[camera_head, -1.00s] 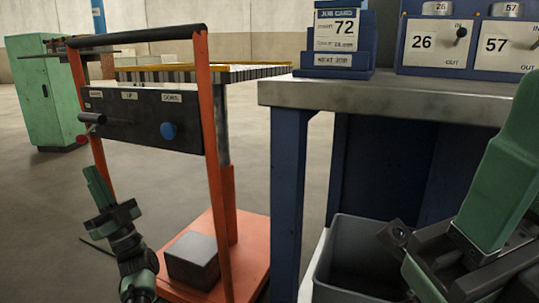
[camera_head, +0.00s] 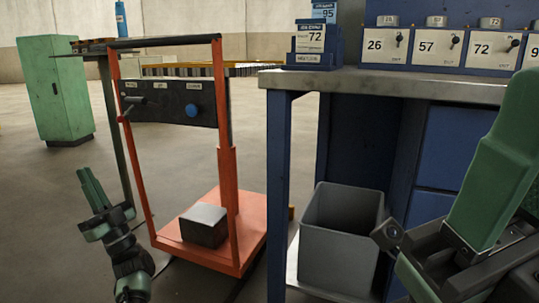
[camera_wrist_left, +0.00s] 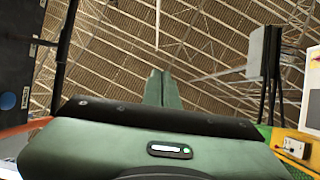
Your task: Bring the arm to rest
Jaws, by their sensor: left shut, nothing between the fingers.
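My left gripper (camera_head: 90,186) is at the lower left of the head view, its green fingers pointing up and shut with nothing between them. It is apart from the orange cart frame (camera_head: 222,130), to the left of it. In the left wrist view the closed fingers (camera_wrist_left: 162,88) stand upright against the roof. My right arm fills the right edge of the head view, and I cannot make out its fingertips.
The orange cart carries a control panel (camera_head: 170,104) and a grey block (camera_head: 204,226). A steel-topped bench (camera_head: 400,87) with numbered boxes stands right of it, a grey bin (camera_head: 340,240) below. A green cabinet (camera_head: 58,100) stands behind left.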

